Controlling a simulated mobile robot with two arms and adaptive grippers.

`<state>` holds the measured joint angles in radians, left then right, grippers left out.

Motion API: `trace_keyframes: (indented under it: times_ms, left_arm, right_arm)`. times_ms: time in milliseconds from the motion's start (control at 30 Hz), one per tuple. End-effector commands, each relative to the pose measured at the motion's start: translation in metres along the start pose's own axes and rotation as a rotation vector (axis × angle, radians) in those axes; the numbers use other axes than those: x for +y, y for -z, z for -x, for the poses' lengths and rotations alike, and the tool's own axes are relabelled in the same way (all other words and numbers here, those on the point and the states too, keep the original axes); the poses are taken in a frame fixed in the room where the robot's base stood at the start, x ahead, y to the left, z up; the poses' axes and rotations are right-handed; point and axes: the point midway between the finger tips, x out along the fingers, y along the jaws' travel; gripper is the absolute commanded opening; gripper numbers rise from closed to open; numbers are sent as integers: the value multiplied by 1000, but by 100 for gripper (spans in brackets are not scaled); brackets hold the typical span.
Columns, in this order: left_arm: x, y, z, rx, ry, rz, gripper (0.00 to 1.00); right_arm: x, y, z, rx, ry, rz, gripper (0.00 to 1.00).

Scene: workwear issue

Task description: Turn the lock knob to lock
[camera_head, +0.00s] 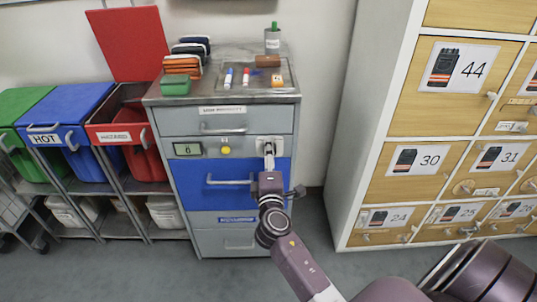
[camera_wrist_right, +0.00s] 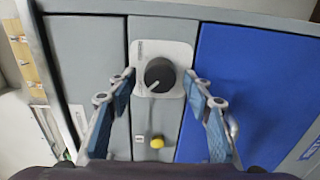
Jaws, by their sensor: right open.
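The lock knob (camera_wrist_right: 160,75) is a dark grey round knob with a pale pointer line, on a light plate (camera_wrist_right: 180,58) on the cabinet front. In the wrist view its pointer line aims to the lower left. My right gripper (camera_wrist_right: 159,83) is open, with one blue-padded finger on each side of the knob and gaps visible between. In the head view my right gripper (camera_head: 269,158) is in front of the plate (camera_head: 270,140) and hides most of the knob. My left gripper is not in view.
A yellow button (camera_head: 226,150) and a small display (camera_head: 188,149) lie left of the plate. A blue drawer with a handle (camera_head: 230,181) is below. Markers and other small items lie on the cabinet top (camera_head: 228,97). Wooden lockers (camera_head: 465,85) stand at the right.

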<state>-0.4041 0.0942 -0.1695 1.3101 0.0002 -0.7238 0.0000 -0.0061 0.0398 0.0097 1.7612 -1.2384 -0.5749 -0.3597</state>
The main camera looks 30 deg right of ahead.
Motion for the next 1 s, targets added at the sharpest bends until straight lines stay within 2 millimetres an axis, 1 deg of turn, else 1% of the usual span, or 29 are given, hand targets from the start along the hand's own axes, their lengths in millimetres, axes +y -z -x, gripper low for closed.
trace_keyframes:
  times_ms: [67, 167, 400, 500, 600, 767, 1000]
  left_arm:
    - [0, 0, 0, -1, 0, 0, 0]
    - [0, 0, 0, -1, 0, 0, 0]
    - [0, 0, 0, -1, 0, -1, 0]
    - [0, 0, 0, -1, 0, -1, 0]
    - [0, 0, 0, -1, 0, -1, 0]
    - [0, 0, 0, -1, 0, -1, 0]
    - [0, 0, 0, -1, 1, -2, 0]
  right_arm:
    - [-1, 0, 7, 1, 2, 0, 46]
    - [-1, 0, 22, 1, 3, -1, 46]
    - [-1, 0, 74, 0, 4, -1, 46]
    - [-2, 0, 93, 1, 4, -1, 46]
    - [-1, 0, 106, 1, 3, 0, 46]
    - [0, 1, 118, 1, 1, -1, 46]
    - [0, 0, 119, 1, 0, 0, 46]
